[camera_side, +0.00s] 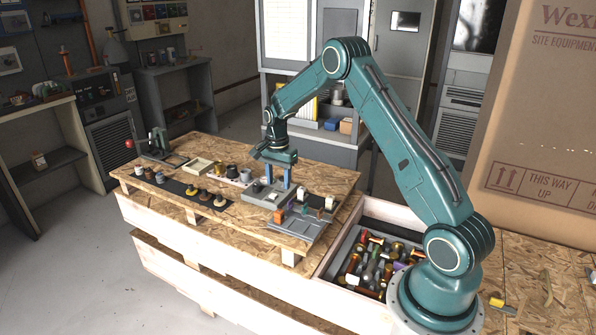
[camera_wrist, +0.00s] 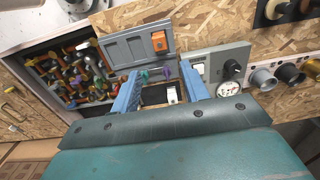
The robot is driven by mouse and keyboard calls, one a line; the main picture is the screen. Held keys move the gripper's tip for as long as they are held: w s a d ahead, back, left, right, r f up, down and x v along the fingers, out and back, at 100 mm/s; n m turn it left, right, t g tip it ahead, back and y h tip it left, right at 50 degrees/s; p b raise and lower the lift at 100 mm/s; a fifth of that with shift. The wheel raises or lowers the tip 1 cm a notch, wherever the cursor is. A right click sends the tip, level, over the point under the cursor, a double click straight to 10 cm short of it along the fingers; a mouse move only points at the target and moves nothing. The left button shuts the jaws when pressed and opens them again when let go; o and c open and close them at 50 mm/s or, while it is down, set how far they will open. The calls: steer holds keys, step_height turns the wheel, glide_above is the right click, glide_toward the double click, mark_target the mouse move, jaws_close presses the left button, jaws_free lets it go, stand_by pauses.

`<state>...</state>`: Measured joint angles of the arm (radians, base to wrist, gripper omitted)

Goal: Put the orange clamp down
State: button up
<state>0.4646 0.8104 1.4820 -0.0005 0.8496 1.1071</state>
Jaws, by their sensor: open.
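A small orange piece, which looks like the orange clamp (camera_wrist: 159,41), rests on a grey compartmented tray (camera_wrist: 122,49) in the wrist view. In the side view the orange clamp (camera_side: 279,216) is at the near edge of the board, on the grey tray (camera_side: 297,232). My gripper (camera_side: 277,184) is above the board, behind the orange clamp and apart from it. In the wrist view my gripper (camera_wrist: 160,83) has its blue fingers spread wide with nothing held between them.
A grey panel with a gauge (camera_wrist: 229,89) is beside the gripper. Green (camera_wrist: 145,76) and purple (camera_wrist: 167,71) pieces are close to the fingers. A crate of mixed parts (camera_side: 365,262) stands right of the board. Several dark and tan knobs line the board's left side.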

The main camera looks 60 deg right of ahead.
steer(key=shift+r, duration=0.1)
stand_by(0.4)
steer(key=s+a+r+n+t, duration=0.1)
steer(key=s+a+r+n, duration=0.35)
steer(key=a+r, duration=0.4)
steer(key=s+a+r+n+t, duration=0.2)
steer(key=s+a+r+n, duration=0.3)
steer(key=r, duration=0.7)
steer(key=s+a+r+n+t, duration=0.1)
steer(key=s+a+n, duration=0.3)
steer(key=s, duration=0.6)
steer(key=s+a+r+n+t, duration=0.1)
steer(key=s+a+n, duration=0.3)
steer(key=s, duration=0.7)
steer(key=shift+a+r+t, duration=0.3)
steer(key=shift+a+r, duration=0.25)
steer(key=shift+a, duration=0.8)
steer(key=shift+w+n, duration=0.1)
steer(key=shift+n, duration=0.15)
